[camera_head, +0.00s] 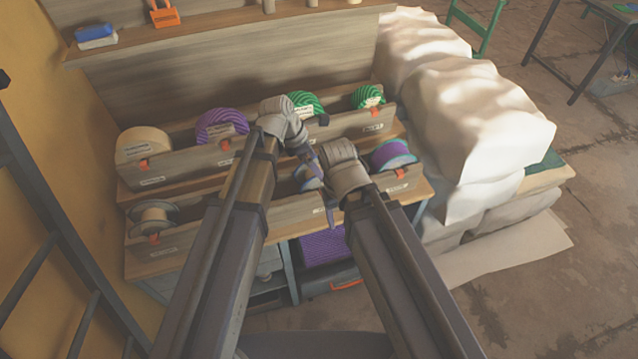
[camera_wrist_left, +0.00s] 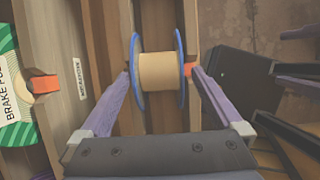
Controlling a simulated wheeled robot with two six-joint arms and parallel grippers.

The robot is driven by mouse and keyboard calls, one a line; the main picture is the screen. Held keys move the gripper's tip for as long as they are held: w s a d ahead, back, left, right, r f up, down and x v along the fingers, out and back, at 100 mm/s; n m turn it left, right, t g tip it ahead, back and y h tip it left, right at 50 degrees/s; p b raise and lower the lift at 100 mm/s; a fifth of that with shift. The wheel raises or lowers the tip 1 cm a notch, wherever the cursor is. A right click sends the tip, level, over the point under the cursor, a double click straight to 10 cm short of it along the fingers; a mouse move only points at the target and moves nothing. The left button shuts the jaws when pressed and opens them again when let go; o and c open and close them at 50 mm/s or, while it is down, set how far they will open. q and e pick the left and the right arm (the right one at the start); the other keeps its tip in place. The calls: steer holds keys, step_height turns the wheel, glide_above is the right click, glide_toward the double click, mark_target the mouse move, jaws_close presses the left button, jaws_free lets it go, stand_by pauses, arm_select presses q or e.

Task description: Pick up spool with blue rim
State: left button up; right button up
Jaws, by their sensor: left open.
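The spool with the blue rim (camera_wrist_left: 160,72) shows in the left wrist view, a tan core between two blue flanges, in a wooden trough. In the head view it is a small bluish piece (camera_head: 308,180) on the lower shelf, mostly hidden by my arms. My left gripper (camera_wrist_left: 159,70) is open, its purple fingers on either side of the spool, tips near the flanges. I cannot tell whether they touch it. My right gripper (camera_head: 331,208) is low in front of the shelf, mostly hidden by its own wrist; its jaw opening is unclear.
Purple (camera_head: 221,126), green (camera_head: 305,103) and cream (camera_head: 143,144) spools stand on the upper shelf. A grey-rimmed spool (camera_head: 153,218) is lower left, a purple-and-blue one (camera_head: 393,154) lower right. Wooden trough walls flank the blue-rimmed spool. White sacks (camera_head: 480,110) are at right.

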mark_target(318, 180)
arm_select(q)
steer(key=b+x, duration=0.3)
steer(key=x, duration=0.1)
steer(key=shift+s+a+f, duration=0.1)
steer(key=shift+s+a, duration=0.05)
steer(key=shift+c, duration=0.2)
jaws_close()
stand_by(0.4)
